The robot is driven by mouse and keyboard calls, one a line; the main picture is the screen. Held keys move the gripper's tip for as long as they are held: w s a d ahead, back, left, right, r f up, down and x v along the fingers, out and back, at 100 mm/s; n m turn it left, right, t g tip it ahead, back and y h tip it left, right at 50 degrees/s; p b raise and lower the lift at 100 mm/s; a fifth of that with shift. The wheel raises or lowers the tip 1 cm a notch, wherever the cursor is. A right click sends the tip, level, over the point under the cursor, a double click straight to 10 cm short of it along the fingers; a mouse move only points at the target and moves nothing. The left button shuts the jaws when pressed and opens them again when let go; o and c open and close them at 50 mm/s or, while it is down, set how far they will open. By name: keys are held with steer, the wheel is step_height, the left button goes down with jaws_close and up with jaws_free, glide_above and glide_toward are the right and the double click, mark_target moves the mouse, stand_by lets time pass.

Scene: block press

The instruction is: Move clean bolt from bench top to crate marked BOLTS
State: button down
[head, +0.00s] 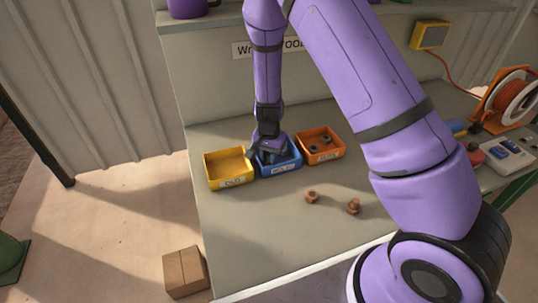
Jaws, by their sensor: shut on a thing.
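My gripper (268,150) is at the blue crate (279,169), its fingers down at or inside the crate's opening. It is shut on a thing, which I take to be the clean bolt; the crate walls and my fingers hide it. The blue crate's front label is too small to read surely but looks like BOLTS. It stands between a yellow crate (230,183) on the left and an orange crate (322,157) on the right. No clean bolt shows on the bench top (270,225).
Two rusty brown bolts (311,196) (353,207) are on the bench in front of the crates. The orange crate holds dark rings or nuts. A cable reel (512,97) and a pale box (505,154) stand at the right. A cardboard box (185,271) is on the floor.

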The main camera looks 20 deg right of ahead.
steer(key=c, duration=1.2)
jaws_free()
step_height(320, 180, up, 13)
step_height(320, 180, up, 10)
steer(key=n+t+y, duration=0.1)
steer(key=n+y, duration=0.1)
glide_above(269, 154)
steer(key=s+d, duration=0.2)
steer(key=s, duration=0.3)
steer(key=s+d+r+n+t, duration=0.1)
steer(key=s+d+r+n, duration=0.1)
steer(key=s+r, duration=0.4)
steer(key=s+d+r+n+t+h, duration=0.1)
steer(key=s+d+r+n, duration=0.1)
steer(key=s+r, duration=0.4)
steer(key=s+d+r+n+t+h, duration=0.1)
steer(key=s+r, duration=0.5)
steer(key=s, duration=0.7)
steer(key=shift+d+n+t, duration=0.4)
steer(key=shift+n+t, duration=0.2)
